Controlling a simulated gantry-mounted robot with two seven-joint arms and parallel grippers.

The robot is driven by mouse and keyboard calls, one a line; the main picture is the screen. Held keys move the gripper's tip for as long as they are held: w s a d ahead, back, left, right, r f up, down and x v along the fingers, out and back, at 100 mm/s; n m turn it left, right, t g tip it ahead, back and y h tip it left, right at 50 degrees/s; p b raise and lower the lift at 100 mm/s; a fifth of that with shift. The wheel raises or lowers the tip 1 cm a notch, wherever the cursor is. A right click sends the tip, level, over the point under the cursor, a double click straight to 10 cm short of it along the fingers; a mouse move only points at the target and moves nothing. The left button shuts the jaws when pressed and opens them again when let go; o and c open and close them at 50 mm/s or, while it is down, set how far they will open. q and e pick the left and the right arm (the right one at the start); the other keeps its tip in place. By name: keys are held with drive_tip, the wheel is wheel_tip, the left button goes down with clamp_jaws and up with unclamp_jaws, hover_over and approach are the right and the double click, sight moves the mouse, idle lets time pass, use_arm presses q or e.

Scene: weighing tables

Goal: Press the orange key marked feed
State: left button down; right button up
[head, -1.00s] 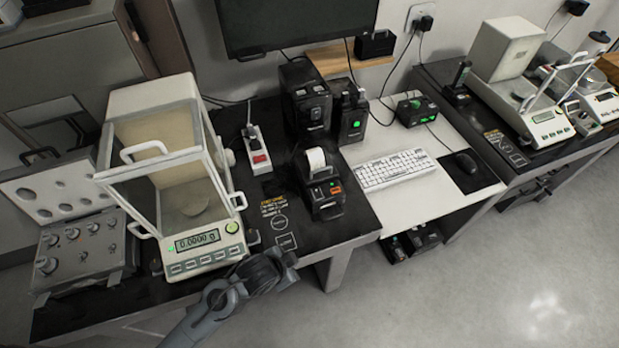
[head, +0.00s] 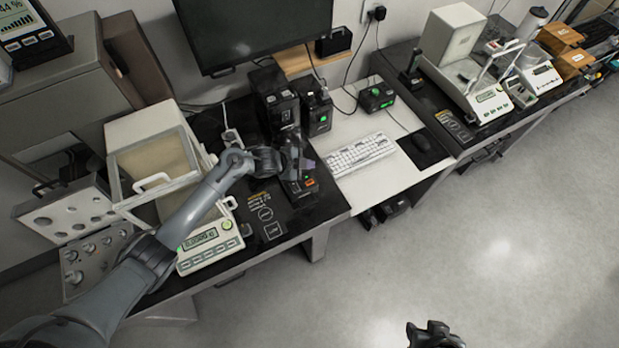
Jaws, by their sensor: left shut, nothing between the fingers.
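The small black label printer (head: 299,191) stands on the black bench top, right of the balance. The orange key (head: 309,182) shows on the printer's front right; its lettering is too small to read. My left arm reaches across the balance. My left gripper (head: 297,160) is shut and empty, over the printer's upper part, and hides the paper roll. The key shows just below and right of the gripper; I cannot tell whether they touch. Part of my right gripper (head: 434,335) shows at the bottom edge, over the floor, its fingers unclear.
The glass-doored balance (head: 150,140) stands left, partly behind my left arm. Two black devices (head: 318,107) stand behind the printer. A white keyboard (head: 361,153) lies to the right. A weight case (head: 70,212) sits far left. The floor in front is clear.

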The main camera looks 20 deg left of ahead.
idle(0.4)
use_arm(q)
drive_tip(key=b, duration=0.7)
hover_over(307, 184)
wheel_tip(307, 184, down, 8)
drive_tip(key=shift+r, duration=0.1)
drive_tip(key=shift+f+b, duration=0.5)
drive_tip(key=shift+d, duration=0.1)
idle(0.6)
drive_tip(key=shift+f, duration=0.1)
idle(0.7)
drive_tip(key=shift+f, duration=0.1)
